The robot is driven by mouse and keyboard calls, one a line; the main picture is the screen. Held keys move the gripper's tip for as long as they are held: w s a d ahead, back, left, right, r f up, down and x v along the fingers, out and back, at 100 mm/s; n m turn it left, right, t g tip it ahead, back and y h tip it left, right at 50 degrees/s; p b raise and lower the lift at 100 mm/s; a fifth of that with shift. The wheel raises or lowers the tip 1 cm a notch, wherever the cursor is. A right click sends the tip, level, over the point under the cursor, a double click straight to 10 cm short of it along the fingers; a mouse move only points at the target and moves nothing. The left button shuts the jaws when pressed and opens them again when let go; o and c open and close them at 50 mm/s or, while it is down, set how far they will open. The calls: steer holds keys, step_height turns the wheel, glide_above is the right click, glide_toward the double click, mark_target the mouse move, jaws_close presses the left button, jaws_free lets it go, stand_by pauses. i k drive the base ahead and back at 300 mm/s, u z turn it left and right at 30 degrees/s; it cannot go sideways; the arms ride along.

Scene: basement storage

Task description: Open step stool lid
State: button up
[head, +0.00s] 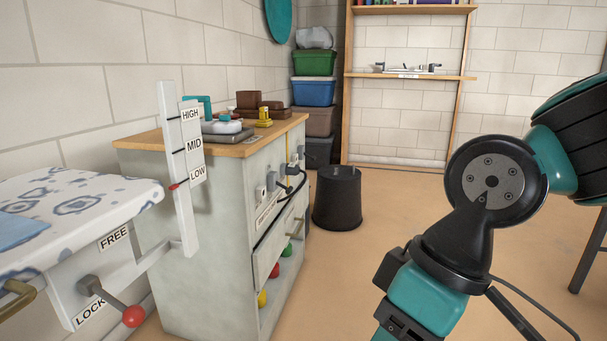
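No step stool with a clearly visible lid can be made out. A black round drum-like object (337,200) stands upright on the floor beyond the cabinet. I cannot tell whether it is the step stool or a bin, or whether its top is open or closed. My arm comes in from the right and bends down in the foreground, well apart from the drum. My gripper's fingertips do not show; the arm runs out of the picture at the bottom.
A grey cabinet (205,230) with a wooden top stands left of centre. An ironing board (75,205) with a height post (178,170) and red-knobbed lever (133,315) is nearer. Stacked bins (314,92) and wooden shelving (410,76) stand behind. Floor (350,270) is clear in the middle.

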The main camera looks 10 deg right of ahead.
mark_target(335, 173)
steer(key=z, duration=0.45)
steer(key=i, duration=1.6)
steer(key=z, duration=0.4)
steer(key=i, duration=1.95)
steer(key=u, duration=0.45)
steer(key=i, duration=0.55)
steer(key=u, duration=0.05)
